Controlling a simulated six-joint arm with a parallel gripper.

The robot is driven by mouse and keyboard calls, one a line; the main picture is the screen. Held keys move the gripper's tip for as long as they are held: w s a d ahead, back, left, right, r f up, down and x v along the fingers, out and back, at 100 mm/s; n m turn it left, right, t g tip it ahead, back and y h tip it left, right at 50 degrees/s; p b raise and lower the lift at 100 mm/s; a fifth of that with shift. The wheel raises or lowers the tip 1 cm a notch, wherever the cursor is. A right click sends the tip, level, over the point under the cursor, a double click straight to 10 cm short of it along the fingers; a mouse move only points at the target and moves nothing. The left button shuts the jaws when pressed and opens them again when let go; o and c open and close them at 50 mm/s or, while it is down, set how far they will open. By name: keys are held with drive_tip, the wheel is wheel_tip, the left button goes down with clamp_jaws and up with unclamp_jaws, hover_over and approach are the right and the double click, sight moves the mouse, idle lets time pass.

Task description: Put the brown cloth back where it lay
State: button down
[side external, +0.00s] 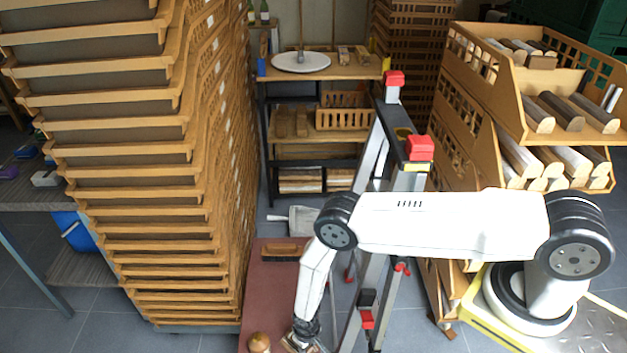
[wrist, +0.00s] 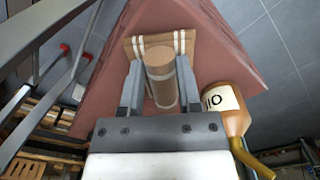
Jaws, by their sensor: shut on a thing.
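My gripper (wrist: 160,100) points down over the reddish-brown bench top (wrist: 228,62) and is shut on a brown, rolled part with a paler band, which I take to be the brown cloth (wrist: 161,82). A flat tan piece with white stripes (wrist: 183,45) shows just behind the roll; I cannot tell if it is part of the same cloth. Whether the cloth touches the bench is not clear. In the side external view my gripper (side external: 302,343) is low at the bottom edge, over the bench top (side external: 262,312), and the cloth is mostly hidden there.
An amber bottle with a "10" label (wrist: 225,108) stands close right of my gripper in the wrist view. A wooden-backed brush (side external: 282,252) lies at the bench's far end. A stepladder (side external: 385,170) stands close beside my arm. Tall crate stacks (side external: 150,200) rise on the left.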

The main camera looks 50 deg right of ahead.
drive_tip(key=shift+f, duration=0.2)
drive_tip(key=shift+c, duration=1.5)
unclamp_jaws()
drive_tip(key=shift+r, duration=0.15)
wheel_tip(320, 180, up, 12)
drive_tip(key=shift+r, duration=0.1)
